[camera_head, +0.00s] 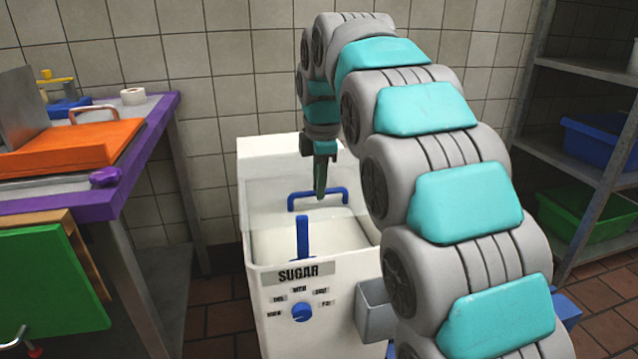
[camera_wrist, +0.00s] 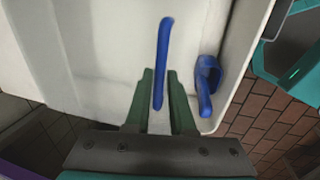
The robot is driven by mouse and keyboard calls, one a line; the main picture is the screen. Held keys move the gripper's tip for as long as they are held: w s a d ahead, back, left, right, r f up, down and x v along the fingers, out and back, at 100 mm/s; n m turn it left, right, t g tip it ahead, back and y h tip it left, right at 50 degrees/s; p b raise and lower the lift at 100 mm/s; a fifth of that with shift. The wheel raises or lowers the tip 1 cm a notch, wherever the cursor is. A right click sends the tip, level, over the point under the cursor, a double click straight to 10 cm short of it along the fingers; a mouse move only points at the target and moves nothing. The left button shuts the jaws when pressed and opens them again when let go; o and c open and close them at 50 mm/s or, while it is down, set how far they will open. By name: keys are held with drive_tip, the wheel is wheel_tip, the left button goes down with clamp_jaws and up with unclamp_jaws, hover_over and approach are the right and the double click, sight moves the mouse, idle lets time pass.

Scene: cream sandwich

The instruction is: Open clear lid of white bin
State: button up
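The white bin (camera_head: 265,290), labelled SUGAR, stands on the floor with pale contents visible through its clear lid (camera_head: 275,195). The lid looks closed. A blue bar handle (camera_head: 304,203) sits across the lid; I take it to be the long blue bar (camera_wrist: 164,45) in the wrist view. My gripper (camera_head: 320,192) points down at this handle. In the wrist view its two green fingers (camera_wrist: 160,75) stand apart, one on each side of the bar, with gaps showing. Whether they are deep enough around it is unclear. A second blue handle (camera_head: 302,237) stands upright nearer the front.
A purple-edged table (camera_head: 165,115) with an orange board (camera_head: 75,148) stands left. A metal shelf (camera_head: 580,160) with a blue bin (camera_head: 595,145) and green bin (camera_head: 580,215) stands right. A tiled wall is close behind. A small grey box (camera_head: 375,312) is at the bin's front right.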

clamp_jaws()
idle(1.0)
